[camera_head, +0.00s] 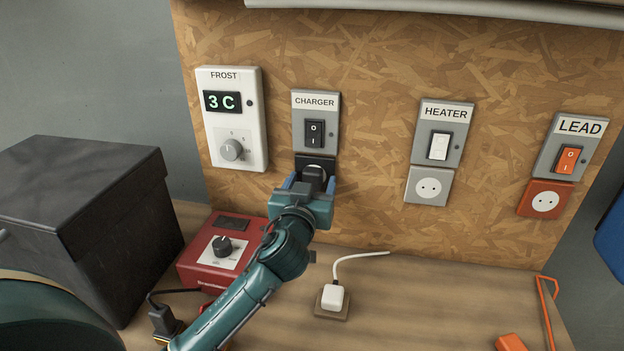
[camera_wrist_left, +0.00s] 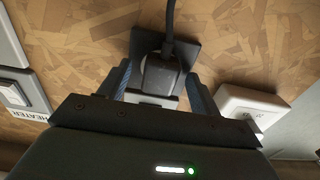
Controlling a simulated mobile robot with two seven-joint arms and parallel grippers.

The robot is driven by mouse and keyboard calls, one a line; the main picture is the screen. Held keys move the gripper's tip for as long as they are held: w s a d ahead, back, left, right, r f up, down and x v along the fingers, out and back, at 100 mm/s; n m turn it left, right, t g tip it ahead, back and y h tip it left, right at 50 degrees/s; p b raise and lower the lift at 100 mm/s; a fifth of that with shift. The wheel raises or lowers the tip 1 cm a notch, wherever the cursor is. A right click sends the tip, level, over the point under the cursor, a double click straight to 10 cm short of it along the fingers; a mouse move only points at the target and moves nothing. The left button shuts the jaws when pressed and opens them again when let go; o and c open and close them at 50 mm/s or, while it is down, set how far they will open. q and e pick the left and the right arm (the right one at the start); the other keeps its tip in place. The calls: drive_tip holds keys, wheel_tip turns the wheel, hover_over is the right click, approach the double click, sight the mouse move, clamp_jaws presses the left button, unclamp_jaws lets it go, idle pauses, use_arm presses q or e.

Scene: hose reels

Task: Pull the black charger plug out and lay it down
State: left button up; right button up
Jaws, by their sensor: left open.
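The black charger plug (camera_head: 315,176) sits in the black socket (camera_head: 316,163) under the CHARGER switch box (camera_head: 315,112). My left gripper (camera_head: 311,182) is at the plug, with its blue fingers open, one on each side. In the left wrist view the plug (camera_wrist_left: 160,74) lies between the two fingers, and its black cord (camera_wrist_left: 170,20) runs off the top edge. The gripper hides part of the plug in the head view. My right gripper is not in view.
A red box with a knob (camera_head: 222,250) and another black plug (camera_head: 163,319) are at lower left, near a large dark box (camera_head: 90,215). A white plug (camera_head: 332,298) stands on a small brown base. HEATER (camera_head: 440,138) and LEAD (camera_head: 569,155) boxes are on the right.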

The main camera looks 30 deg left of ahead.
use_arm(q)
drive_tip(key=shift+c, duration=0.5)
clamp_jaws()
idle(0.5)
drive_tip(key=shift+s+d, duration=0.1)
drive_tip(key=shift+v, duration=2.85)
